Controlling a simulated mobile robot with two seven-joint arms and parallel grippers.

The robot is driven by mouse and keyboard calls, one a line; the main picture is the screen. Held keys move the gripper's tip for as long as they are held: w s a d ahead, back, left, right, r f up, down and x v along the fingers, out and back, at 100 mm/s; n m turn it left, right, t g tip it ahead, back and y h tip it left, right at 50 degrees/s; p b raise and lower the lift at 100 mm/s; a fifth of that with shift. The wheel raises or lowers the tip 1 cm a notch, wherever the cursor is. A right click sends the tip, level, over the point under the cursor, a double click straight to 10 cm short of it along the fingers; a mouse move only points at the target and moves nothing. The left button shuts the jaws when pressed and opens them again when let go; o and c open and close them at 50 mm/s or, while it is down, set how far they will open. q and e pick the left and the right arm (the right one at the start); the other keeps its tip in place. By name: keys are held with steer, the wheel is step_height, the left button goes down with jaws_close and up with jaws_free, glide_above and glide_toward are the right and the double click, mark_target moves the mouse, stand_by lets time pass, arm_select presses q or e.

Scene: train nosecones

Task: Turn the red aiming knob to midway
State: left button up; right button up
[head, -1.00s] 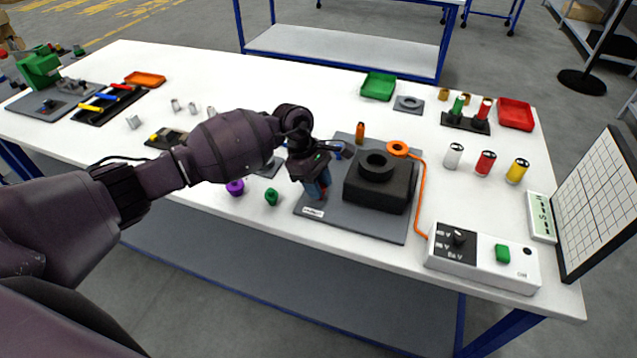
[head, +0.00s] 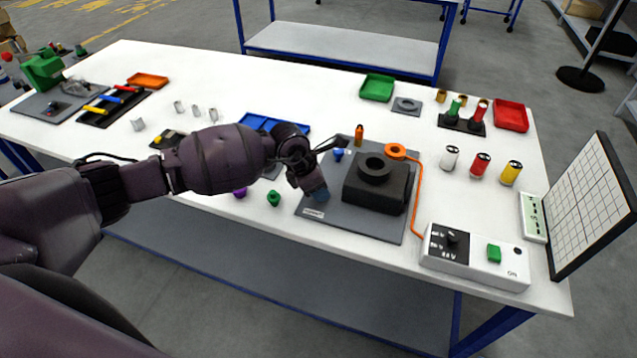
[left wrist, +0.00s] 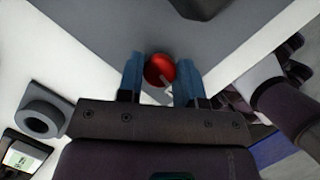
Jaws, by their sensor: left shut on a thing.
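The red aiming knob (left wrist: 160,69) shows in the left wrist view as a round red ball shape between the two blue fingers. My left gripper (left wrist: 158,80) is shut on it; a pale strip shows just beside the knob. In the head view my left gripper (head: 319,195) points down at the front left part of the grey base plate (head: 380,228), and its wrist and fingers hide the knob. The knob's angle cannot be read. My right gripper is not in view.
A black block with a round ring (head: 378,190) stands on the plate, right of my gripper. An orange cable (head: 417,205) runs to a white control box (head: 475,257). A green knob-like piece (head: 274,199) stands close on the left. A gridded panel (head: 595,205) stands at the right edge.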

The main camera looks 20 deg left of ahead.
arm_select(q)
steer(key=shift+n+t+p, duration=0.3)
steer(key=shift+n+p, duration=0.05)
steer(key=shift+n, duration=0.55)
steer(key=shift+y, duration=0.3)
steer(key=o, duration=0.9)
steer(key=v, duration=1.1)
steer(key=shift+b, duration=0.3)
steer(key=shift+w, duration=0.1)
